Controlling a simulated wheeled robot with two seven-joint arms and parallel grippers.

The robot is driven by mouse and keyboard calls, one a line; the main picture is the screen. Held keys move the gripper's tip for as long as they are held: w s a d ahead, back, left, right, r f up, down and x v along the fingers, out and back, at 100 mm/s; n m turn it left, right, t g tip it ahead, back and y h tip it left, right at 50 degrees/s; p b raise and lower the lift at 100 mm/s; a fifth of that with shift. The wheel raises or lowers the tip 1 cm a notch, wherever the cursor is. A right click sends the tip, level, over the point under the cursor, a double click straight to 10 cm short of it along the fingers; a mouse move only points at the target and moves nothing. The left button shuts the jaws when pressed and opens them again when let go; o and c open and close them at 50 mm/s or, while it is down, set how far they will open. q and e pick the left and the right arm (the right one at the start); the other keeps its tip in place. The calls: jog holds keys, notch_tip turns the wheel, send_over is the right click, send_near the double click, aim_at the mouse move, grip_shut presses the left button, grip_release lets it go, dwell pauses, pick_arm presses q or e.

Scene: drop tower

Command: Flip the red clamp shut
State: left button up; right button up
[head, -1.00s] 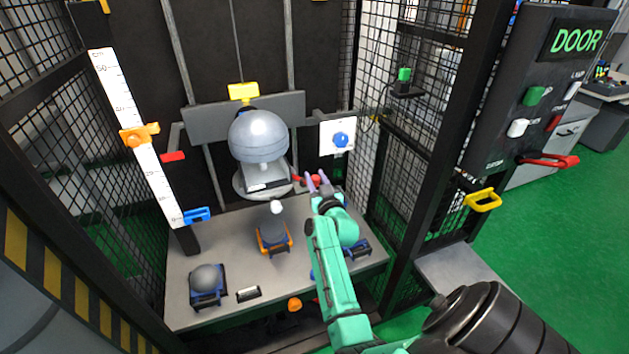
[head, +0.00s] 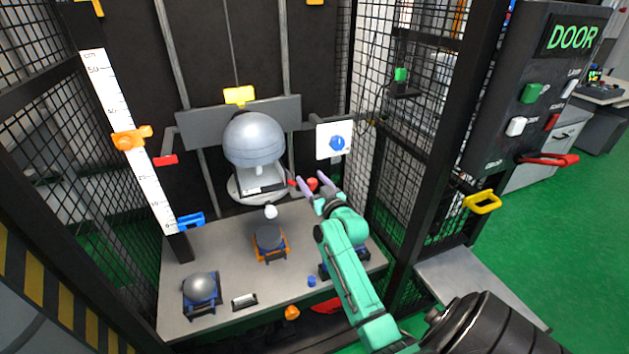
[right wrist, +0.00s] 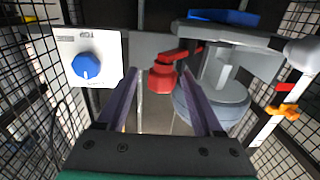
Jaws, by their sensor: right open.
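The red clamp (head: 312,184) is a small red knob with a red lever pointing left, on the right of the carriage under the grey dome (head: 255,139). In the right wrist view the red clamp (right wrist: 163,76) appears ahead, between the two finger lines, with its lever angled up to the right. My right gripper (head: 312,178) is open, its lilac fingers apart and pointing at the clamp. In the right wrist view my right gripper (right wrist: 160,74) holds nothing; contact with the clamp cannot be told. My left gripper is not in view.
A white panel with a blue dial (head: 336,142) is right of the clamp. A mesh wall and black post (head: 420,150) stand close to my right arm. Below, the grey table (head: 215,245) bears several small items. An upright ruler (head: 120,110) stands left.

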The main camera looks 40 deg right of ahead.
jog(key=v, duration=1.4)
jog(key=shift+s+b, duration=0.25)
jog(key=shift+b, duration=0.2)
jog(key=s+a+f+n+g+y+p, duration=0.15)
jog(key=a+f+g, duration=0.3)
jog(key=f, duration=1.05)
jog(key=s+a+f+g+y, duration=0.3)
jog(key=a+f, duration=0.2)
jog(key=f, duration=0.9)
jog(key=s+a+f+n+g+p, duration=0.15)
jog(key=s+a+f+g, duration=0.25)
jog(key=s+f, duration=0.6)
jog(key=s+f+n+g, duration=0.1)
jog(key=s+f, duration=0.3)
jog(key=s, duration=0.4)
jog(key=s+a+f+n+g, duration=0.1)
jog(key=s+f+g, duration=0.3)
jog(key=s, duration=0.5)
jog(key=shift+s+f+n, duration=0.15)
jog(key=shift+f+n, duration=0.15)
jog(key=shift+f, duration=0.15)
jog(key=shift+s+y, duration=0.1)
jog(key=shift+y, duration=0.15)
jog(key=shift+c, duration=0.3)
